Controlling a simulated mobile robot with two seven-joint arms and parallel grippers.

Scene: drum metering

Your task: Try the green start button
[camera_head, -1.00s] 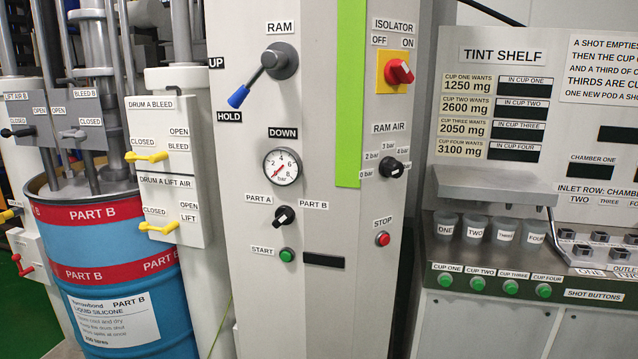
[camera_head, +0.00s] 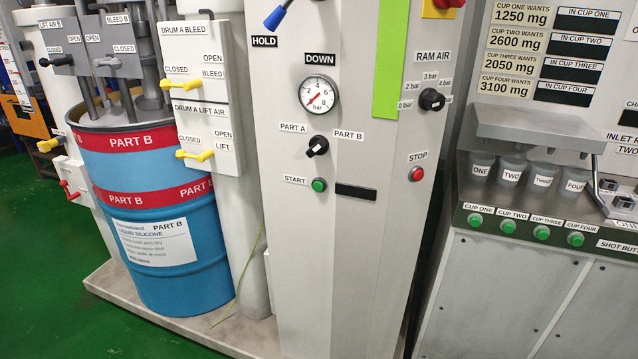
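The green start button (camera_head: 319,185) is on the front of the grey cabinet (camera_head: 300,240), just right of the START label (camera_head: 296,180). It is round and stands out from the panel. Right of it is a dark, blank display strip (camera_head: 356,192). Above it is the black PART A / PART B selector knob (camera_head: 317,146). The red STOP button (camera_head: 416,174) is farther right. Neither of my grippers is in view, and nothing covers the start button.
A blue PART B drum (camera_head: 160,225) stands on a low plinth at left, beside yellow-handled valves. A pressure gauge (camera_head: 318,95) sits above the selector, its needle low. The RAM AIR knob (camera_head: 431,100) is at right. Several green shot buttons (camera_head: 541,233) line the tint shelf. Green floor (camera_head: 60,290) is clear.

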